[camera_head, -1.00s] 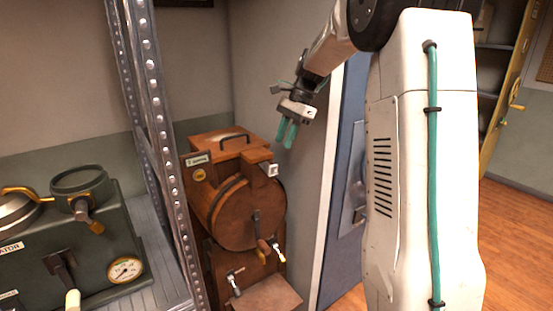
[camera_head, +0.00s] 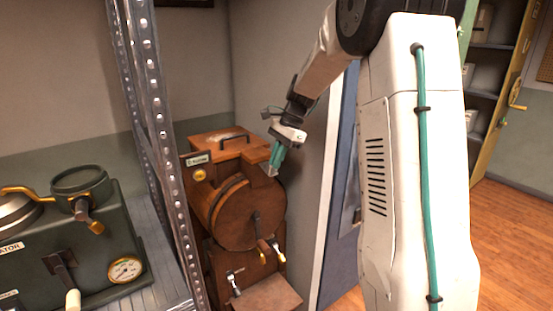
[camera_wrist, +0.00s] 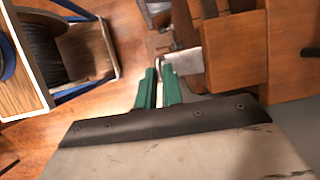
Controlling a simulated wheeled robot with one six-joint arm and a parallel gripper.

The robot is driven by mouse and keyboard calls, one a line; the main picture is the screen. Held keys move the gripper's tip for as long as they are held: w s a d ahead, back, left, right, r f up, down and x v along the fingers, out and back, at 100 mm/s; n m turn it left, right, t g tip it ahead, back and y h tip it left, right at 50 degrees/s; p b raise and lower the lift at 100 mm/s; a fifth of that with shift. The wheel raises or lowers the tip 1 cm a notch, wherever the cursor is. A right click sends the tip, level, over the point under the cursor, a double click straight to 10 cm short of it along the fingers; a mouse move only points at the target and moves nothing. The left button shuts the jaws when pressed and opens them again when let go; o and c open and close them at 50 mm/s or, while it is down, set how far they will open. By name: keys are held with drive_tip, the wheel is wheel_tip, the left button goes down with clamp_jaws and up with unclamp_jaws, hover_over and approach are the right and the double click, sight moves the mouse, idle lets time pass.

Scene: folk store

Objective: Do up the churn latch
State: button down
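The wooden churn (camera_head: 235,215) stands behind the metal post in the head view, with a round drum front and a handled lid. Its latch seems to be the small pale metal piece at the drum's upper right, mostly hidden by my fingers in the head view. In the wrist view the metal latch plate (camera_wrist: 186,61) sticks out from the wood, just beyond my fingertips. My gripper (camera_head: 274,164) has green fingers with a narrow gap between them, also seen in the wrist view (camera_wrist: 159,72). I cannot tell whether a finger touches the plate.
A perforated metal post (camera_head: 160,140) and a green machine with a gauge (camera_head: 125,270) stand left of the churn. A crank with a brass grip (camera_head: 262,245) hangs on the drum front. A blue panel (camera_head: 345,180) stands to the right.

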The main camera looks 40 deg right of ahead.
drive_tip(key=shift+s, duration=0.1)
drive_tip(key=t, duration=0.1)
drive_tip(key=f+t, duration=0.1)
drive_tip(key=shift+s+f+t, duration=0.25)
drive_tip(key=shift+s+t, duration=0.15)
wheel_tip(320, 180, down, 7)
drive_tip(key=w+n+t+y, duration=0.1)
drive_tip(key=n+t, duration=0.2)
drive_tip(key=t, duration=0.8)
drive_tip(key=shift+w+y, duration=0.2)
drive_tip(key=shift+y, duration=0.1)
drive_tip(key=shift+n, duration=0.3)
drive_tip(key=c, duration=1.5)
unclamp_jaws()
drive_tip(key=shift+c, duration=0.2)
